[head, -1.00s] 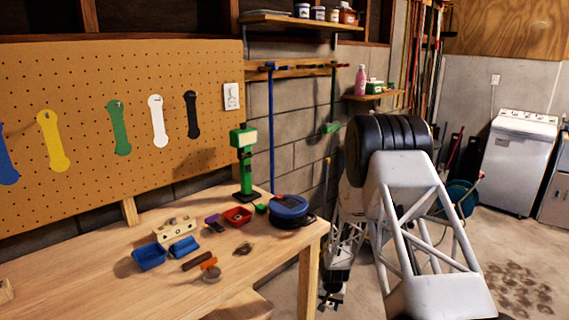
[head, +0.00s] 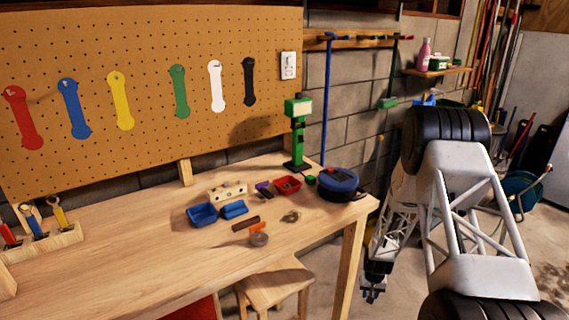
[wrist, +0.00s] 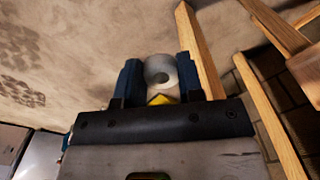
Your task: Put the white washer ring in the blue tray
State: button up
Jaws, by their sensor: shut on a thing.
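The white washer ring (wrist: 158,61) is held between the two dark fingers of my gripper (wrist: 160,78) in the wrist view.
The wooden workbench (head: 130,245) also carries a wooden block (head: 228,191), a red tray (head: 287,185), a brown bar (head: 245,223), a round blue-and-black device (head: 338,184) and a green lamp (head: 298,135). A stool (head: 273,287) stands at its front. The bench's left middle is clear.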

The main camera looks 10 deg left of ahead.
aim_at(343, 183)
jog(key=shift+w+r, duration=0.1)
